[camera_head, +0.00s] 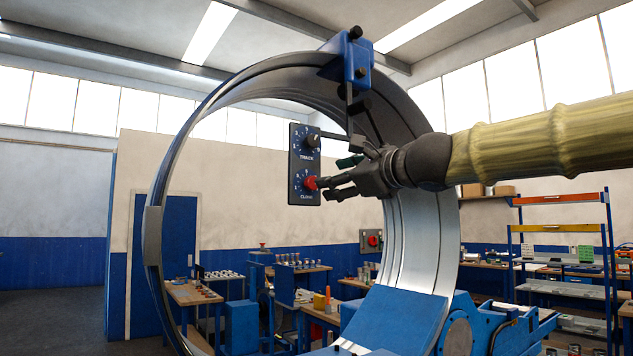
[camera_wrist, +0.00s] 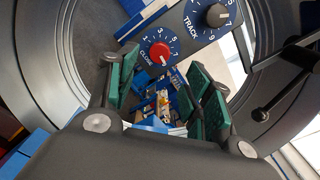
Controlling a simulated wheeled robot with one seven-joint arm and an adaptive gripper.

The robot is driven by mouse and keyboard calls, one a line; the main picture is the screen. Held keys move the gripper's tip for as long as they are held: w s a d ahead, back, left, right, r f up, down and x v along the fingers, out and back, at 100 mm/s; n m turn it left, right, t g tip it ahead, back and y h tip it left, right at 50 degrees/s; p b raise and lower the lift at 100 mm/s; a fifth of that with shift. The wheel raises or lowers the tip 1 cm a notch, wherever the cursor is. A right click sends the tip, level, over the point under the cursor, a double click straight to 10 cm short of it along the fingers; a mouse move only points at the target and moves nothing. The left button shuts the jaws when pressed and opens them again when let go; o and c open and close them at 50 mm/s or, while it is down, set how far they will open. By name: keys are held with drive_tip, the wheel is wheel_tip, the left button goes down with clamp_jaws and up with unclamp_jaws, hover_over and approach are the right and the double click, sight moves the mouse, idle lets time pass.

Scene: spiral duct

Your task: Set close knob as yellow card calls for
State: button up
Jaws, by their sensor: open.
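The red close knob (camera_head: 310,183) sits low on a dark upright control panel (camera_head: 296,160), with a numbered dial around it. In the wrist view the same red knob (camera_wrist: 158,53) lies ahead of the fingers, near the top middle; its exact setting is hard to read. The black track knob (camera_head: 312,141) is above it and also shows in the wrist view (camera_wrist: 217,15). My gripper (camera_head: 325,188) is open, its fingertips just right of the red knob in the head view. The fingers look empty; contact cannot be told. I cannot make out a yellow card.
A large metal spiral ring (camera_head: 170,165) surrounds the panel. A blue bracket (camera_head: 347,62) on its top and a dark rod are close to my gripper. Blue machinery (camera_head: 395,318) stands below. Workbenches and a shelf rack (camera_head: 560,200) are farther back.

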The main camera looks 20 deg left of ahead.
sight(314, 183)
drive_tip(key=p+x, duration=0.1)
drive_tip(key=x, duration=0.7)
drive_tip(key=shift+w+a+f, duration=0.1)
drive_tip(key=shift+w+a, duration=0.1)
drive_tip(key=shift+a, duration=0.05)
drive_tip(key=c, duration=1)
